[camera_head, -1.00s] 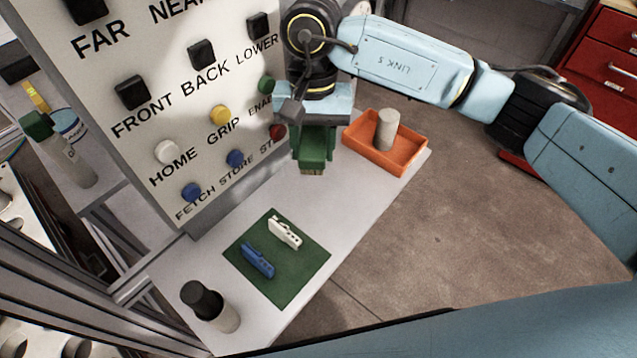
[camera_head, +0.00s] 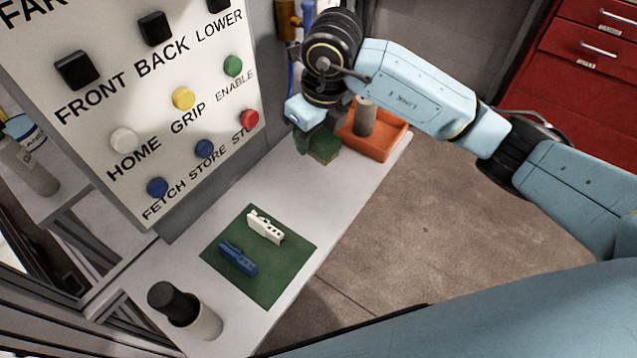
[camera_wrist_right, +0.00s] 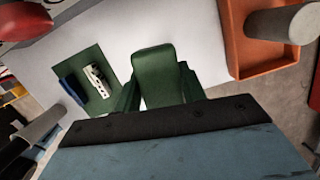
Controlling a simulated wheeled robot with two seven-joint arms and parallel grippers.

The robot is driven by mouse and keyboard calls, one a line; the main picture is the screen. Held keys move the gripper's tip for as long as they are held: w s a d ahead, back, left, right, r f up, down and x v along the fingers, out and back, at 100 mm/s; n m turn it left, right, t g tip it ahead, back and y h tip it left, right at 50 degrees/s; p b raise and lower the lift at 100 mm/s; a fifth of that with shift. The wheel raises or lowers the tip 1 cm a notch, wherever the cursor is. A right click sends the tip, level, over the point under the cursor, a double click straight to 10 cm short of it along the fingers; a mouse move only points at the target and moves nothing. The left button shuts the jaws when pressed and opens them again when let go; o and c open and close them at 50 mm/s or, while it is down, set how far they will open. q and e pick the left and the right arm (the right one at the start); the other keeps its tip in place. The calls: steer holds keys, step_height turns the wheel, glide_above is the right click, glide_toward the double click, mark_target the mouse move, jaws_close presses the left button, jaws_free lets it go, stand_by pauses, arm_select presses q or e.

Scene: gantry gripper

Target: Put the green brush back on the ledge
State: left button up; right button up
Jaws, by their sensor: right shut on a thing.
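The green brush (camera_head: 322,148) is held by my right gripper (camera_head: 308,138), which is shut on it. In the head view the brush shows low against the pale ledge (camera_head: 300,200), just left of the orange tray (camera_head: 376,147). Its block also shows in the right wrist view (camera_wrist_right: 160,75), between the gripper's green fingers, with the ledge behind it. I cannot tell whether the brush touches the ledge. My wrist hides part of it. My left gripper is not in view.
A grey cylinder (camera_head: 365,117) stands in the orange tray. A green mat (camera_head: 272,282) with a white clip (camera_head: 266,227) and a blue clip (camera_head: 238,257) lies nearer. A black-topped bottle (camera_head: 185,308) stands at the near end. The button panel (camera_head: 110,105) rises behind.

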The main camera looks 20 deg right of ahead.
steer(key=shift+w+d+f+m, duration=0.1)
steer(key=shift+d+m, duration=0.05)
steer(key=shift+m, duration=0.4)
steer(key=shift+d+f+m, duration=0.1)
steer(key=shift+d+m, duration=0.05)
steer(key=shift+m, duration=0.4)
steer(key=shift+f+h, duration=0.3)
steer(key=shift+f, duration=0.05)
steer(key=b, duration=0.1)
glide_toward(316, 179)
steer(key=shift+m, duration=0.3)
steer(key=f, duration=0.2)
steer(key=w+f, duration=0.1)
steer(key=f, duration=0.2)
steer(key=shift+f, duration=0.45)
steer(key=shift+f, duration=0.1)
steer(key=o, duration=1)
